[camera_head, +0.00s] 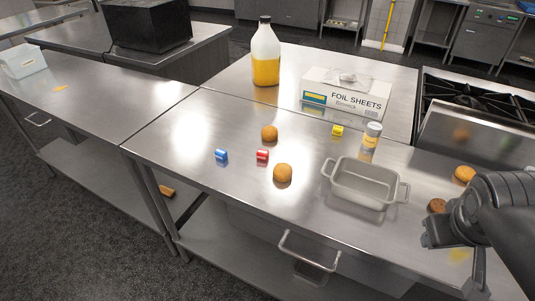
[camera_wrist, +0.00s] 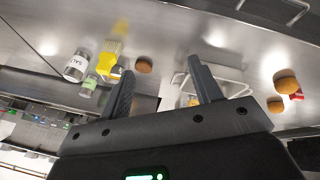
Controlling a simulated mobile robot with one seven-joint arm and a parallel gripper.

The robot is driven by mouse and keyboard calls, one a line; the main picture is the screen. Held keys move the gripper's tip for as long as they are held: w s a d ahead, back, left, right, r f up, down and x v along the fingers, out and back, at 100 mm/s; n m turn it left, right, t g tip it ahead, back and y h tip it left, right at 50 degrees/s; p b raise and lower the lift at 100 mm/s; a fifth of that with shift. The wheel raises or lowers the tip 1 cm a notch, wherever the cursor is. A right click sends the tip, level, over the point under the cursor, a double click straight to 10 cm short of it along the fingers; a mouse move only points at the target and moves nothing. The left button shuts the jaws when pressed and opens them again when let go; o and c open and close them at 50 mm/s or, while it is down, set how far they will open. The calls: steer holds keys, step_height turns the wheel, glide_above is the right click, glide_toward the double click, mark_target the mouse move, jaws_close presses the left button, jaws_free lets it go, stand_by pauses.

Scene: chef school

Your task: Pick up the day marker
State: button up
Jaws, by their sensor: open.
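I cannot tell for sure which thing is the day marker. Three small coloured blocks on the steel counter (camera_head: 230,130) could be it: a blue one (camera_head: 221,155), a red one (camera_head: 262,155) and a yellow one (camera_head: 337,131). A red piece (camera_wrist: 297,96) also shows at the right of the wrist view, partly behind a bun. My gripper (camera_head: 455,262) is above the counter's right front part, well right of these blocks. In the wrist view its fingers (camera_wrist: 162,68) are apart with nothing held between them.
A grey baking tin (camera_head: 365,200) stands between my gripper and the blocks. Buns (camera_head: 283,173) and a jar (camera_head: 371,136) stand around it. A salt shaker (camera_wrist: 76,66) shows in the wrist view.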

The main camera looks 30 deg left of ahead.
steer(key=w+a+f+n+h, duration=0.2)
steer(key=w+a+f+n, duration=0.1)
steer(key=w+a+n, duration=0.4)
steer(key=n+t+y, duration=0.5)
steer(key=n+t, duration=0.3)
steer(key=n, duration=1.8)
glide_toward(261, 156)
steer(key=shift+s+d+r, duration=0.4)
steer(key=shift+s+d, duration=0.05)
steer(key=shift+d, duration=0.15)
steer(key=shift+w+a+f+t, duration=0.15)
steer(key=shift+w+a+t, duration=0.05)
steer(key=shift+a+t, duration=0.1)
steer(key=x, duration=0.5)
steer(key=w+f, duration=0.2)
steer(key=w, duration=0.1)
steer(key=shift+w+a+f, duration=0.1)
steer(key=shift+a+f, duration=0.1)
steer(key=shift+a, duration=0.2)
steer(key=shift+w+a+f, duration=0.1)
steer(key=shift+w+f, duration=0.1)
steer(key=shift+w, duration=0.4)
